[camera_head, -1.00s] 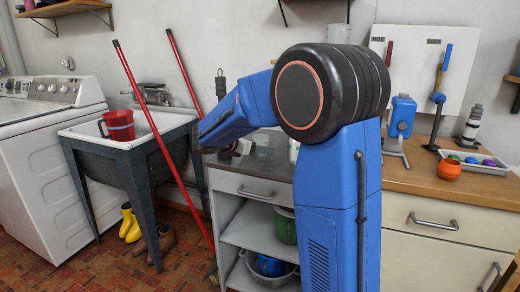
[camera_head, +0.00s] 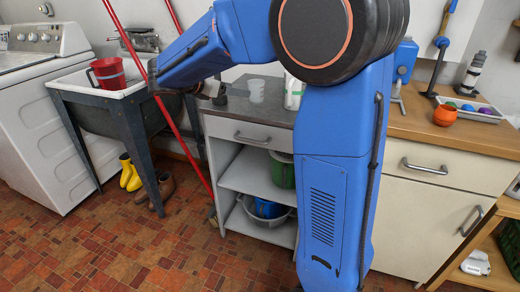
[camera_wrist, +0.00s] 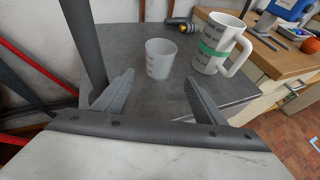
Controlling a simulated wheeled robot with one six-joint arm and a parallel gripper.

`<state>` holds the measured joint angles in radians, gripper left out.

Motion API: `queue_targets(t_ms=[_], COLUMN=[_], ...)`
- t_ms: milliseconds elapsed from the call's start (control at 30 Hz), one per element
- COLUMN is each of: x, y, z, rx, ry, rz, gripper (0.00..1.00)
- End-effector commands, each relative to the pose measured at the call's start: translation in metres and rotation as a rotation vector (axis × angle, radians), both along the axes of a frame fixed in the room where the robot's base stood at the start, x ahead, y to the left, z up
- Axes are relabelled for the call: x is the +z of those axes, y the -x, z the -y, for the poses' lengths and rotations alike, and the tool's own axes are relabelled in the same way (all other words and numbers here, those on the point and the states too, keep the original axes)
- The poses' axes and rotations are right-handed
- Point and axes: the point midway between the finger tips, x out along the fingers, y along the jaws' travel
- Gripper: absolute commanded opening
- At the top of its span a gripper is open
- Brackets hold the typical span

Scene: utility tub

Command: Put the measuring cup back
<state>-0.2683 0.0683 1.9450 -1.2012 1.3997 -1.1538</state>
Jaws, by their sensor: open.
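A small translucent cup with red markings (camera_wrist: 160,60), which looks like the measuring cup, stands upright on the dark grey counter top (camera_wrist: 125,45). It also shows in the head view (camera_head: 257,91), behind and right of my gripper. My gripper (camera_wrist: 160,88) is open and empty in the wrist view. Its two fingers point toward the cup from the near side, one to each side of it. The cup stands just beyond the fingertips; whether anything touches is unclear.
A white mug with a green band (camera_wrist: 221,43) stands close right of the cup. A dark and yellow tool (camera_wrist: 180,23) lies behind. A red jug (camera_head: 107,73) sits at the utility tub (camera_head: 75,82). Red poles (camera_head: 150,80) lean near my arm. Shelves below hold a green pot (camera_head: 282,170).

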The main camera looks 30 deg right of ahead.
Motion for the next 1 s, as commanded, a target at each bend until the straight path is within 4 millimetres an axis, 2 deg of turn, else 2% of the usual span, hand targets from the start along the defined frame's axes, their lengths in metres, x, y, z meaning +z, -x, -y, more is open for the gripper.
queue_targets(t_ms=[67, 167, 300, 467, 700, 1000], x=[0.0, -0.005, -0.019, -0.038, -0.068, -0.105], y=[0.01, 0.035, 0.086, 0.143, 0.222, 0.304], z=[0.004, 0.011, 0.019, 0.02, 0.006, -0.03], rx=[-0.016, -0.063, -0.172, -0.319, -0.571, -0.935], ry=[-0.03, -0.11, -0.277, -0.474, -0.758, -1.088], rz=[0.021, 0.079, 0.199, 0.347, 0.566, 0.828], gripper=[0.65, 0.65, 0.65, 0.65, 0.65, 0.65])
